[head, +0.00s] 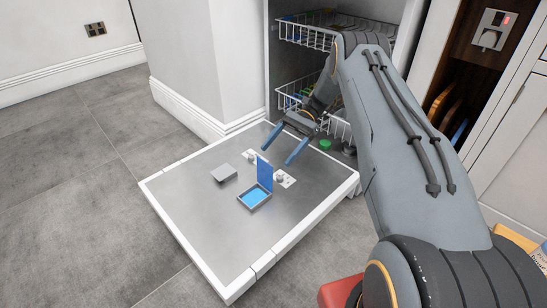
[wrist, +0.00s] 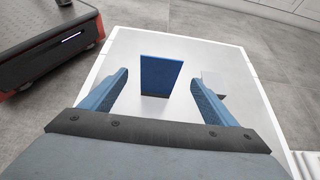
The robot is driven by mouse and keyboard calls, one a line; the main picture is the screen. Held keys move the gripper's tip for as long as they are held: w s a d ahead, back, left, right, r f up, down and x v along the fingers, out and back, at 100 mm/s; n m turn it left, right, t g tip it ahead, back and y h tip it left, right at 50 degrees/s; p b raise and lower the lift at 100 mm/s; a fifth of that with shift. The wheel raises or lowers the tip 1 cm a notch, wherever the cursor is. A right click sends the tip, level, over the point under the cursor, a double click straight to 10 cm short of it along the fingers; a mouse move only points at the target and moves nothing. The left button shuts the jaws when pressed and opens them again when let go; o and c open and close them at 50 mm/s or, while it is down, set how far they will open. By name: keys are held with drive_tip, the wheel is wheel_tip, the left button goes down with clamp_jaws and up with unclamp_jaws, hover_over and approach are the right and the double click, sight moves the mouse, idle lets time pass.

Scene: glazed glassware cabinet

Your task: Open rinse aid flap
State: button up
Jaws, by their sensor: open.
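The dishwasher door (head: 200,225) lies folded down flat. On it a small compartment (head: 262,203) with a light blue inside has a dark blue flap (head: 264,173) standing upright at its back edge. A raised grey block (head: 224,173) sits to its left; I cannot tell which part is labelled rinse aid. My gripper (head: 277,157) is open and empty above the door, just behind the flap. In the wrist view the blue flap (wrist: 161,76) stands between and beyond the open fingers, with no contact visible. The grey block (wrist: 212,82) is partly hidden by the right finger.
White fittings (head: 287,179) flank the flap. Behind the door are the white wire racks (head: 305,34) and a green cap (head: 325,144). A white wall corner (head: 190,105) stands at the left. Floor is clear left of the door.

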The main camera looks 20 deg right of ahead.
drive_tip(key=v, duration=0.3)
drive_tip(key=shift+w+d+r, duration=0.1)
drive_tip(key=shift+w+d, duration=0.05)
drive_tip(key=shift+d, duration=0.15)
